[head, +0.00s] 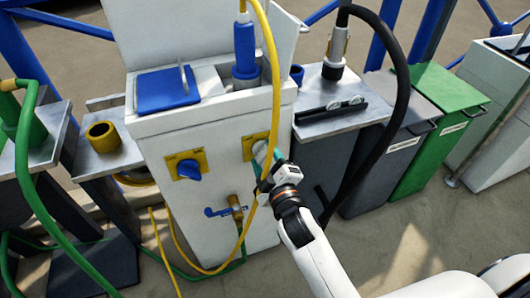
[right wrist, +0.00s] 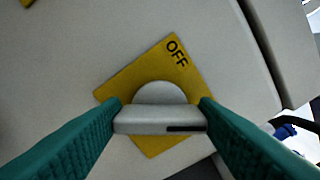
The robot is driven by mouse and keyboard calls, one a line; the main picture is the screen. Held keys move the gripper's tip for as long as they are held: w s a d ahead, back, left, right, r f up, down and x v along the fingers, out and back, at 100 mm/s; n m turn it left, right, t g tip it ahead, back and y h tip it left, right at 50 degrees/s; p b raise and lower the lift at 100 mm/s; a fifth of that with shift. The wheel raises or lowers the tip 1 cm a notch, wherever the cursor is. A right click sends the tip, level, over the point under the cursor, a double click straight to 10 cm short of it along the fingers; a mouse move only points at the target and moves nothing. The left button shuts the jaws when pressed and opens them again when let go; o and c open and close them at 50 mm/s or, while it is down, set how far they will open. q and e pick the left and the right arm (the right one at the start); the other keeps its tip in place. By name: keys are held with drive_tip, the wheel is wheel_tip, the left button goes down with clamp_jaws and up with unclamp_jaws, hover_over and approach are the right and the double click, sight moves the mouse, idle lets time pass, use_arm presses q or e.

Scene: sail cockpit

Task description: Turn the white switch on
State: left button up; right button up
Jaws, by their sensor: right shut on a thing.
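The white switch (right wrist: 160,120) is a round knob with a flat handle on a yellow plate (right wrist: 128,82) with the word OFF at a corner. In the right wrist view my right gripper's green fingers stand on both ends of the handle and grip it. A dark slot shows at the handle's right end. In the head view the plate (head: 251,143) is on the front of the white pedestal (head: 225,215); my right gripper (head: 264,165) reaches it and largely hides the knob. My left gripper is not in view.
A blue switch (head: 189,169) on its own yellow plate sits to the left on the same pedestal. A brass tap (head: 236,204) with a blue handle is below. A yellow hose (head: 273,80) hangs right past my right gripper. A black hose (head: 405,95) arches to the right.

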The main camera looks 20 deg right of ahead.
drive_tip(key=shift+m+p, duration=0.4)
drive_tip(key=shift+m, duration=0.4)
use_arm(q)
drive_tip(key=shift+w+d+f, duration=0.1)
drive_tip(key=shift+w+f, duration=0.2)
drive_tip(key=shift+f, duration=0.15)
use_arm(e)
drive_tip(key=shift+f+m, duration=0.1)
drive_tip(key=shift+m, duration=0.2)
drive_tip(key=o, duration=1)
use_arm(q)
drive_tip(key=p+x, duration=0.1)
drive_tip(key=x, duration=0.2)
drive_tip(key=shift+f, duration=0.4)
use_arm(e)
drive_tip(key=s, duration=1.2)
drive_tip(key=shift+d, duration=0.2)
